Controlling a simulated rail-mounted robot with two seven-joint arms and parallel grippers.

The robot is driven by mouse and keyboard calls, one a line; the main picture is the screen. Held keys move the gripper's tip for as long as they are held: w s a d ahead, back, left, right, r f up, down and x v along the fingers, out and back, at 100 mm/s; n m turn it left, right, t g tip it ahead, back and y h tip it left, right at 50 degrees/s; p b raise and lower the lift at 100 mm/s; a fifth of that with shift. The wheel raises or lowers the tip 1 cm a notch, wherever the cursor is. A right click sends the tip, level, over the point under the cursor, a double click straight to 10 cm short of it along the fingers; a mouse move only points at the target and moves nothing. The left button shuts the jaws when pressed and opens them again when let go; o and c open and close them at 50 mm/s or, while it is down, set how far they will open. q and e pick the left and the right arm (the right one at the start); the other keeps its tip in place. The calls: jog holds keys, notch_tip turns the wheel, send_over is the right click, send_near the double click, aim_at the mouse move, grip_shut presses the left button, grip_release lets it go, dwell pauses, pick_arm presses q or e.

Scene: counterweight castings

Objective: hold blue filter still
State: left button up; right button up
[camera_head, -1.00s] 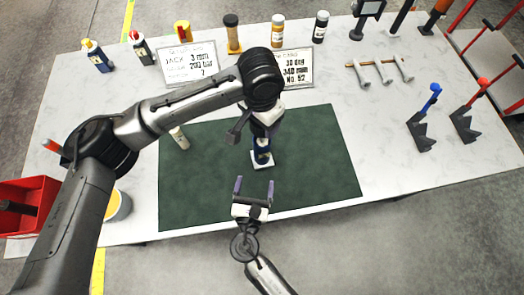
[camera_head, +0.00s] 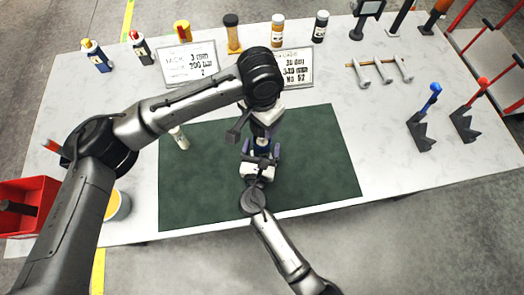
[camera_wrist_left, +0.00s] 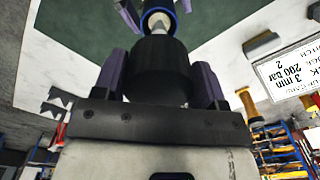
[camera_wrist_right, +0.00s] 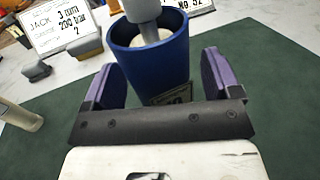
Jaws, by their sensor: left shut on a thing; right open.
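The blue filter (camera_head: 264,142) is an open blue cup on the green mat, mostly hidden by my grippers in the head view. In the right wrist view the blue filter (camera_wrist_right: 150,72) stands between the fingers of my right gripper (camera_wrist_right: 157,75), which is open around it; contact cannot be told. In the head view my right gripper (camera_head: 262,149) reaches in from the front. My left gripper (camera_wrist_left: 160,80) is shut on a black cylindrical tool (camera_wrist_left: 157,68) above the filter. A grey rod (camera_wrist_right: 142,10) from above extends into the cup.
The green mat (camera_head: 320,165) is clear on its right side. A small pale cylinder (camera_head: 179,138) stands on its left part. Two written cards (camera_head: 188,66), bottles and tools line the back. Blue-handled and red-handled stands (camera_head: 422,130) are at the right.

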jog(key=shift+w, duration=0.15)
jog(key=shift+c, duration=0.2)
jog(key=c, duration=1.3)
pick_arm(q)
jog(key=shift+f, duration=2.5)
pick_arm(e)
jog(key=shift+c, duration=0.2)
pick_arm(q)
jog(key=shift+f, duration=0.85)
jog(key=shift+f, duration=0.6)
